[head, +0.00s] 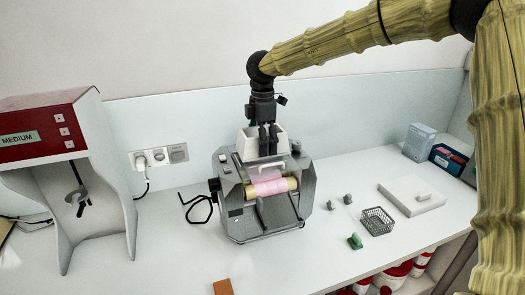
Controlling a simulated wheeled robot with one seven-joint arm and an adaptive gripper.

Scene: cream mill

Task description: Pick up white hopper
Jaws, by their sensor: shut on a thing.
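The white hopper (247,146) is an open-topped white box at the top rear of the grey mill (226,215), in the head view. My gripper (268,150) points down from above and is shut on the hopper's front wall, with its fingers covering part of it. The hopper looks upright. I cannot tell whether its underside touches the mill. Below it are the mill's rollers (290,184), with pink material on them.
A red-topped machine marked MEDIUM (45,128) stands at left. A wire basket (377,221), a green piece (355,241), small grey pieces (331,205) and a white slab with a handle (400,190) lie at right. Boxes (419,141) stand at back right.

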